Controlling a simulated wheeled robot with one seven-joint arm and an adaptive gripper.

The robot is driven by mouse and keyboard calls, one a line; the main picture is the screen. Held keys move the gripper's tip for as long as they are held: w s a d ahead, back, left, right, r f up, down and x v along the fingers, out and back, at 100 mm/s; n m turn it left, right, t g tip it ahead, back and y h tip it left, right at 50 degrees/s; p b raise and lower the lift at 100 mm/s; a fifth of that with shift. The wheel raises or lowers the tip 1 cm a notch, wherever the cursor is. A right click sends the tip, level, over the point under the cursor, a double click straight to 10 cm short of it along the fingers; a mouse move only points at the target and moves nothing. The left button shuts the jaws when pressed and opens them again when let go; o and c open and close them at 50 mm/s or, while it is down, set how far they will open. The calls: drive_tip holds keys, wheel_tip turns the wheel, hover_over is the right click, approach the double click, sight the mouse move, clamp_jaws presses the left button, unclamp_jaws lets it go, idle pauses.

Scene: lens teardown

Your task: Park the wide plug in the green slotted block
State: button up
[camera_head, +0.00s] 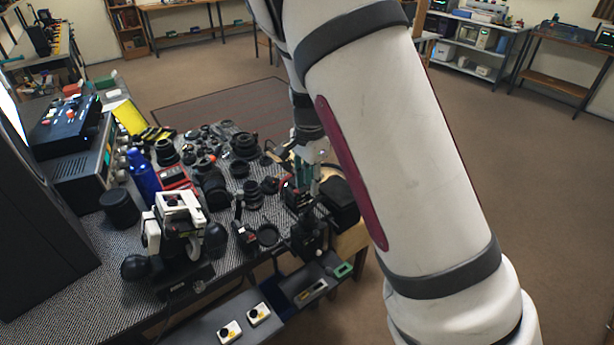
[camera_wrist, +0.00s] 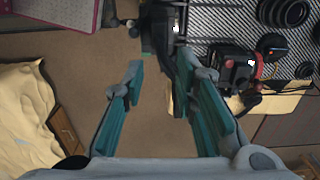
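My gripper (camera_wrist: 160,72) is open in the wrist view, its two teal-padded fingers apart with brown floor visible between them. No plug shows between the pads. In the head view my gripper (camera_head: 308,172) hangs over the right end of the cluttered table, partly hidden by my arm. A small green block (camera_head: 343,270) lies at the right end of the low front tray, apart from my gripper; its slot is too small to make out. I cannot pick out the wide plug in either view. A dark upright object (camera_wrist: 160,28) stands just beyond the fingertips.
The patterned table (camera_head: 60,300) is crowded with lenses and camera parts. A blue bottle (camera_head: 143,173) stands at left. The front tray (camera_head: 205,328) holds two white-and-yellow pieces (camera_head: 259,314) and a grey slotted piece (camera_head: 311,292). Floor right of the table is clear.

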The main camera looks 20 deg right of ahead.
sight(309, 214)
wheel_tip(309, 214, down, 13)
drive_tip(key=shift+f+p, duration=0.15)
drive_tip(key=shift+p, duration=0.15)
idle(0.4)
clamp_jaws()
drive_tip(key=shift+c, duration=2)
unclamp_jaws()
clamp_jaws()
drive_tip(key=shift+r+p, duration=0.3)
drive_tip(key=shift+r, duration=0.7)
drive_tip(key=shift+r+p, duration=0.6)
drive_tip(key=shift+r, duration=1.5)
